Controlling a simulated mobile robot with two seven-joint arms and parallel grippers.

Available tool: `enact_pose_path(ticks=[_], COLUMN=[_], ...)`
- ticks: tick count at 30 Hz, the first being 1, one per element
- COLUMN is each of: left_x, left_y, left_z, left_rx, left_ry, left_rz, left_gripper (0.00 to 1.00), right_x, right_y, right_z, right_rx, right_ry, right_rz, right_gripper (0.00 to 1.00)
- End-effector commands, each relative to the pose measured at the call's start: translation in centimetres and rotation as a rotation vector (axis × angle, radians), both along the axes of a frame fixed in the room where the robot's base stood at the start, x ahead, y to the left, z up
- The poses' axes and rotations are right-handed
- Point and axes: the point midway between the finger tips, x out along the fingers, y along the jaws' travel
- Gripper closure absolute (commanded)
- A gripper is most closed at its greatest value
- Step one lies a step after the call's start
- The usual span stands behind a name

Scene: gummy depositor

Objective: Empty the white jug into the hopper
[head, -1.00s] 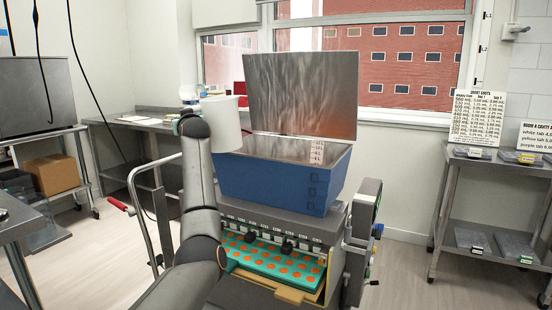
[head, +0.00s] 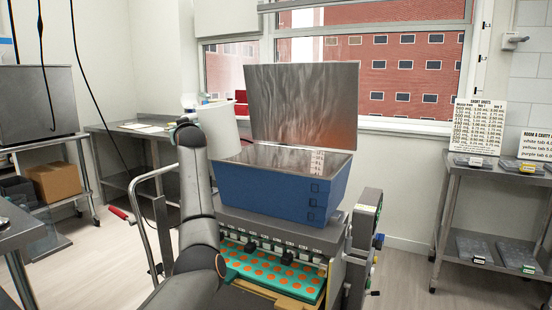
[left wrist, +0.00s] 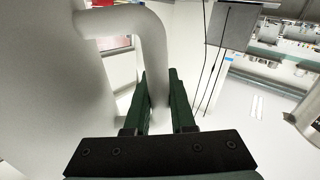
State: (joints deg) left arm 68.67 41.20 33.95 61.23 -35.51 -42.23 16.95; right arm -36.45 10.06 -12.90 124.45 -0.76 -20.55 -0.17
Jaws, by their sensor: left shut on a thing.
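The white jug (head: 220,132) is up at the left rim of the blue hopper (head: 262,192), tilted slightly. I cannot tell whether it touches the rim, and its contents are hidden. My left gripper (left wrist: 160,85) is shut on the jug's handle (left wrist: 150,35) in the left wrist view, where the jug's white body (left wrist: 40,80) fills the left side. In the head view my own arm mostly hides this gripper. The hopper is open at the top, with its metal lid (head: 302,105) raised behind it. My right gripper is not in view.
The hopper sits on the depositor (head: 285,232), with a teal mould tray (head: 270,268) of orange rounds below.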

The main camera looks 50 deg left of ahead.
Motion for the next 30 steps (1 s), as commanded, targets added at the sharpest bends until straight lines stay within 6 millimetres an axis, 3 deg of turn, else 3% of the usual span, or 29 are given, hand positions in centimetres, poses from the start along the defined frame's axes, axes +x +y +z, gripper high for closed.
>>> enact_pose_path(ticks=[1, 3, 9, 18, 30], left_x=[-0.1, -0.1, 0.0, -2.0, -5.1], left_y=[0.0, 0.0, 0.0, -2.1, -5.4], left_z=[1.5, 2.3, 3.5, 2.7, 3.0], left_rx=[0.002, 0.002, 0.002, 0.004, 0.003], left_ry=[-0.002, -0.002, -0.002, -0.003, -0.003], left_rz=[0.000, 0.000, 0.000, 0.001, 0.000], left_gripper=[1.00, 1.00, 1.00, 1.00, 1.00], right_x=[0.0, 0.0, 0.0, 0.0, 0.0], right_y=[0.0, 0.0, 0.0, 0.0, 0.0], right_z=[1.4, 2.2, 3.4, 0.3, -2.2], right_rx=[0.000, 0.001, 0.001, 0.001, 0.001], right_ry=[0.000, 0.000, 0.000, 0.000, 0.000], right_rz=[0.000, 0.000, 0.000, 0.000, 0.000], right_gripper=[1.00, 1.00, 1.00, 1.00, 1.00])
